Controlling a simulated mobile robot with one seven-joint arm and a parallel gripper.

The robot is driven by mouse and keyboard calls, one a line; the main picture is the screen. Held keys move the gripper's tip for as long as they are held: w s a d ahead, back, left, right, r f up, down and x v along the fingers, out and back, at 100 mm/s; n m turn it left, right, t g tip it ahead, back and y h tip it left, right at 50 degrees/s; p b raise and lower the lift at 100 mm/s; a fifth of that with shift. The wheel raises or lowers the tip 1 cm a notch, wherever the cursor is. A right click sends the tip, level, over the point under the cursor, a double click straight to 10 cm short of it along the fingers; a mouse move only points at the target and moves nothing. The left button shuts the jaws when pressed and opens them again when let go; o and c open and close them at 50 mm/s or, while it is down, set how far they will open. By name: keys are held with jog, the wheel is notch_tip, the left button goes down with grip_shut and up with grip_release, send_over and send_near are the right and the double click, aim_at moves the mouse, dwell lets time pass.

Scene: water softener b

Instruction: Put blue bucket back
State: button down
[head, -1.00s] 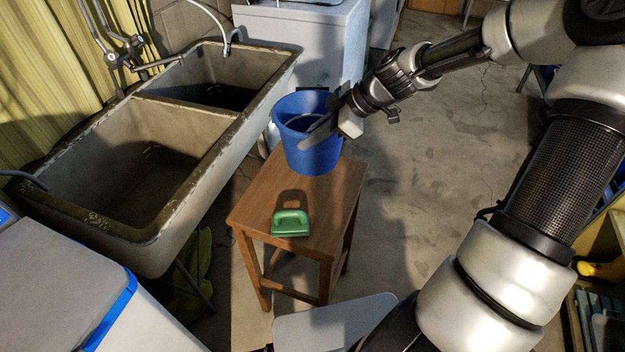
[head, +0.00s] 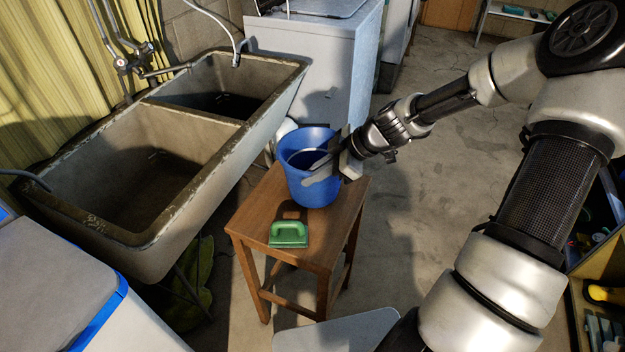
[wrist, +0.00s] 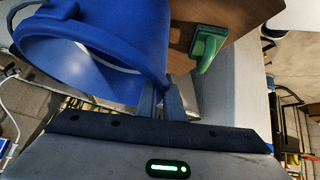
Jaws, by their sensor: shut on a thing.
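The blue bucket (head: 308,187) is upright at the back part of the wooden stool (head: 262,208), on or just above its top; I cannot tell if its base touches. My gripper (head: 330,166) comes from the right and is shut on the bucket's rim and wall. In the wrist view the fingers (wrist: 164,102) meet the rim of the bucket (wrist: 125,32), whose open mouth faces the camera. A green brush with a handle (head: 289,235) lies on the stool in front of the bucket. It also shows in the wrist view (wrist: 208,46).
A double stone sink (head: 215,160) stands left of the stool. A white appliance (head: 318,70) is behind. A grey lidded box with blue trim (head: 60,275) is at the lower left. Shelves with a yellow item (head: 605,293) are at the right. Concrete floor is open right of the stool.

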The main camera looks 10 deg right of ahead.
jog(key=shift+f, duration=0.6)
jog(key=shift+f, duration=0.2)
jog(key=c, duration=1.9)
grip_release()
jog(key=shift+r, duration=0.1)
jog(key=shift+r, duration=0.2)
jog(key=p+v, duration=0.1)
jog(key=v, duration=1)
jog(key=shift+d+r+p, duration=0.25)
jog(key=shift+r+p, duration=0.05)
jog(key=shift+p, duration=0.05)
